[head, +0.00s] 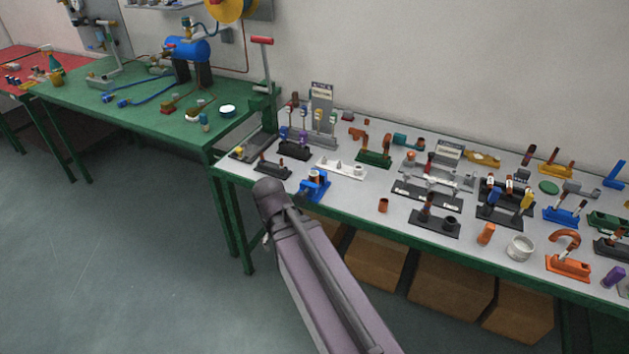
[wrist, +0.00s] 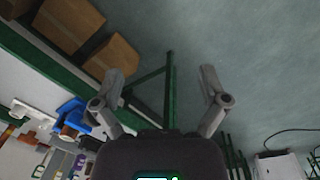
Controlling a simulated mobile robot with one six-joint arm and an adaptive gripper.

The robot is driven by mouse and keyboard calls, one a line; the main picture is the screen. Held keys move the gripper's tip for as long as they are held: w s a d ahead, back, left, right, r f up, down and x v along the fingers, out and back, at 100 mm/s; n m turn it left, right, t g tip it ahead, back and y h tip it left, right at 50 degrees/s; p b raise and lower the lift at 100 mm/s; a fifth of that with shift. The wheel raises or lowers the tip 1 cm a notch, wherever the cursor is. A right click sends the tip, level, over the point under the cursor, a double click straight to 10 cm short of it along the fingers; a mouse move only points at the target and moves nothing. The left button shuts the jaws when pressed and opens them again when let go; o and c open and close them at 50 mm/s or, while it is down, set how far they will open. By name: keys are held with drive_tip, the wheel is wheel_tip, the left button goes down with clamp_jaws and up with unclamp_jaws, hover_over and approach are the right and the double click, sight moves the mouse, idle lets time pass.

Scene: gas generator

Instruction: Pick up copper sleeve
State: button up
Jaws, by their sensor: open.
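A small copper-coloured sleeve (head: 383,205) stands on the white bench top near its front edge, right of a blue fixture. Other copper-coloured parts are about, so I cannot be sure which one is the copper sleeve. The blue fixture (head: 315,184) seems to hold a brownish cylinder; a blue part (wrist: 70,112) with a brownish cylinder also shows at the left of the wrist view. My gripper (wrist: 160,80) is open and empty in the wrist view, its fingers wide apart in front of floor and bench legs. In the head view my gripper cannot be made out.
The white bench (head: 344,203) is crowded with fixtures and fittings. An orange cylinder (head: 486,233) and a white ring (head: 520,247) stand near its front edge. Cardboard boxes (head: 452,286) sit beneath. A green table (head: 150,113) adjoins on the left. The floor in front is clear.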

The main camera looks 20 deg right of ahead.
drive_tip(key=w+d+n+h+b, duration=0.2)
drive_tip(key=w+d+n+h, duration=0.1)
drive_tip(key=w, duration=0.3)
drive_tip(key=w+d+n+h+b, duration=0.2)
drive_tip(key=w+n+h, duration=0.1)
drive_tip(key=w+n, duration=0.2)
drive_tip(key=w+d+n+t+h+b, duration=0.1)
drive_tip(key=w+d+n+h+b, duration=0.2)
drive_tip(key=w+n, duration=0.2)
drive_tip(key=shift+w+d+f, duration=0.2)
drive_tip(key=shift+w, duration=0.25)
drive_tip(key=shift+w+d+f, duration=0.15)
drive_tip(key=shift+w, duration=0.25)
drive_tip(key=n+h+b, duration=0.2)
drive_tip(key=n+h, duration=0.1)
drive_tip(key=n, duration=0.2)
approach(303, 182)
drive_tip(key=r, duration=0.2)
drive_tip(key=shift+s+d+r+t+h, duration=0.3)
drive_tip(key=shift+d+t, duration=0.1)
drive_tip(key=shift+d, duration=0.15)
drive_tip(key=shift+f, duration=0.15)
drive_tip(key=b+x, duration=0.3)
drive_tip(key=x, duration=0.4)
drive_tip(key=shift+w+d+f, duration=0.1)
drive_tip(key=shift+d, duration=0.05)
drive_tip(key=shift+w+d+f, duration=0.1)
drive_tip(key=shift+d, duration=0.5)
